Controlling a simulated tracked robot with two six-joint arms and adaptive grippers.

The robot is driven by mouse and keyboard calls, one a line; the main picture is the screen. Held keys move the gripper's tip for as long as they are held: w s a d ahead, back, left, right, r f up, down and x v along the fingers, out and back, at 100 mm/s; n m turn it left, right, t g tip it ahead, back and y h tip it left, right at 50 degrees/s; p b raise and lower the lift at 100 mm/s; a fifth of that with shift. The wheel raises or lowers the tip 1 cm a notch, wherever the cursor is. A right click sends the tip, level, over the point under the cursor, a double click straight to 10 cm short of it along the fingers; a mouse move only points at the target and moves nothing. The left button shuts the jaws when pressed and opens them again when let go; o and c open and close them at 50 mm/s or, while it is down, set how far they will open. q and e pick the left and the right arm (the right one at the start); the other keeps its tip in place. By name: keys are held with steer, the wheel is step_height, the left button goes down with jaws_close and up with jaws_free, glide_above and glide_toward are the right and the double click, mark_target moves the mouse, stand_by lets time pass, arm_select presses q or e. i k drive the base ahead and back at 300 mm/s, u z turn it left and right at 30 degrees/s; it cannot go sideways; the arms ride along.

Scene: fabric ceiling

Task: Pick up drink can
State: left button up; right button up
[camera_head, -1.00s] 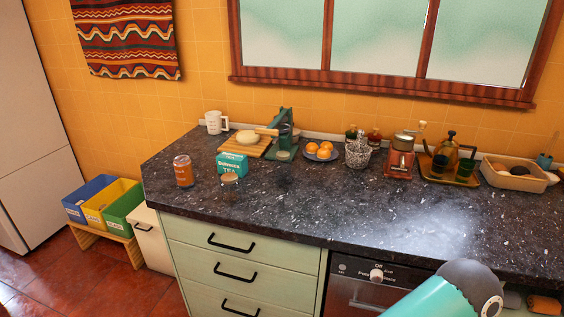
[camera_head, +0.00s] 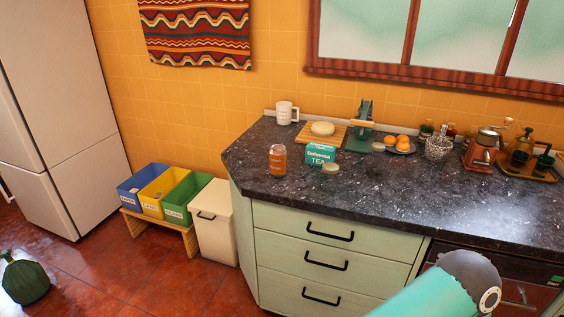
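The drink can (camera_head: 278,160), orange-brown with a silvery top, stands upright on the dark speckled counter (camera_head: 360,194), near its left end. It is to the left of a teal tea box (camera_head: 320,154). A teal arm link of mine with a dark grey joint shows at the lower right. Neither of my grippers is in view, and nothing is touching the can.
A small jar (camera_head: 331,169) stands in front of the tea box. Behind are a white mug (camera_head: 287,113) and a cutting board (camera_head: 306,133). Coloured bins (camera_head: 180,196) and a white bin (camera_head: 214,222) stand left of the counter.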

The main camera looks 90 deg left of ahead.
mark_target(277, 153)
steer(key=z, duration=0.35)
steer(key=i, duration=0.15)
steer(key=u, duration=2.45)
steer(key=i, duration=0.85)
steer(key=z, duration=0.25)
steer(key=k, duration=0.75)
steer(key=u, duration=0.25)
steer(key=i, duration=0.85)
steer(key=z, duration=0.1)
